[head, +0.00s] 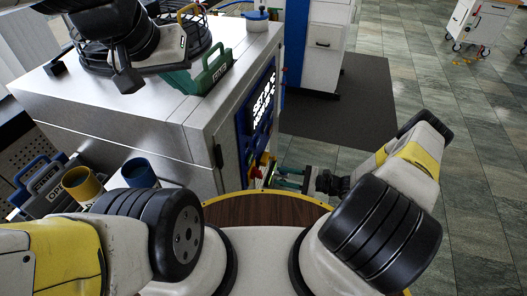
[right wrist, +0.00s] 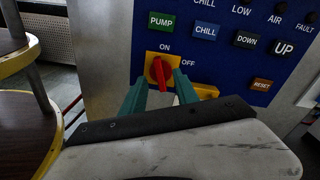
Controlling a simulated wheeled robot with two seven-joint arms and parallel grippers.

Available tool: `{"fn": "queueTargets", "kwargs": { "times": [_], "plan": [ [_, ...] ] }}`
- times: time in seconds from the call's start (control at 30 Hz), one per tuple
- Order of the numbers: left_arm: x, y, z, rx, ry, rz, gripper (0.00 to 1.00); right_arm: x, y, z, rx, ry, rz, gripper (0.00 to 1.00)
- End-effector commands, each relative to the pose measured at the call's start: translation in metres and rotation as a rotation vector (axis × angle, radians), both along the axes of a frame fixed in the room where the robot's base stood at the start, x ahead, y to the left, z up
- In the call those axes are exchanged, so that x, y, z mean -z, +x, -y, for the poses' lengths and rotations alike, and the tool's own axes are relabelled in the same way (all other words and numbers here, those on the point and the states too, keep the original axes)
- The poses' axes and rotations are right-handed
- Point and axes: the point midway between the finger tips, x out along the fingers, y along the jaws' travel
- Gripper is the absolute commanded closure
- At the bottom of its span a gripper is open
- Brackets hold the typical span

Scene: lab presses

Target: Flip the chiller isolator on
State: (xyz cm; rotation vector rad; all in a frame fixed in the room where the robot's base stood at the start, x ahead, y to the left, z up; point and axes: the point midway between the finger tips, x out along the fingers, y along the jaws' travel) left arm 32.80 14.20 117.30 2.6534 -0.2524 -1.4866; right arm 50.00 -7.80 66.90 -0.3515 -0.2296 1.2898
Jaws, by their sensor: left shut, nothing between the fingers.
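The chiller isolator is a red rotary handle (right wrist: 160,72) on a yellow plate, with ON printed above and OFF to its right. The handle lies close to upright in the right wrist view; which end is its pointer I cannot tell. My right gripper (right wrist: 160,98) is open, its teal fingertips at the plate's lower edge, one on each side of the handle's lower end. Whether they touch it I cannot tell. In the head view, my right gripper (head: 285,177) is at the machine's panel side. My left gripper (head: 127,80) is shut and empty above the machine's top.
The blue panel (right wrist: 230,50) carries several labelled buttons, including an orange RESET (right wrist: 262,85). Another yellow part (right wrist: 206,91) sits right of the isolator. The machine's metal top (head: 120,115) holds a green-handled item (head: 205,73). Open floor (head: 470,150) lies to the right.

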Motion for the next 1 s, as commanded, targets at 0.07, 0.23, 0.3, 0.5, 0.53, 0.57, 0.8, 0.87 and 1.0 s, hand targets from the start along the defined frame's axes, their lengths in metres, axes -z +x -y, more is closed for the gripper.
{"fn": "queueTargets", "kwargs": {
  "times": [0.07, 0.23, 0.3, 0.5, 0.53, 0.57, 0.8, 0.87, 1.0],
  "plan": [
    [0.0, 0.0, 0.0, 0.0, 0.0, 0.0, 1.0, 0.009, -0.002, -0.003, 0.029, 0.025, -0.015, 0.64],
    [0.0, 0.0, 0.0, 0.0, 0.0, 0.0, 1.0, 0.014, -0.001, -0.012, 0.047, 0.039, -0.022, 0.64],
    [0.0, 0.0, 0.0, 0.0, 0.0, 0.0, 1.0, 0.014, 0.002, -0.02, 0.046, 0.04, -0.023, 0.64],
    [0.0, 0.0, 0.0, 0.0, 0.0, 0.0, 1.0, 0.014, 0.011, -0.052, 0.044, 0.038, -0.022, 0.64],
    [0.0, 0.0, 0.0, 0.0, 0.0, 0.0, 1.0, 0.014, 0.013, -0.056, 0.043, 0.039, -0.022, 0.64],
    [0.0, 0.0, 0.0, 0.0, 0.0, 0.0, 1.0, 0.013, 0.014, -0.06, 0.044, 0.039, -0.022, 0.64],
    [0.0, 0.0, 0.0, 0.0, 0.0, 0.0, 1.0, 0.014, 0.021, -0.078, 0.045, 0.036, -0.023, 0.64],
    [0.0, 0.0, 0.0, 0.0, 0.0, 0.0, 1.0, 0.014, 0.021, -0.079, 0.046, 0.037, -0.023, 0.64],
    [0.0, 0.0, 0.0, 0.0, 0.0, 0.0, 1.0, 0.014, 0.021, -0.079, 0.046, 0.037, -0.023, 0.64]
  ]
}}
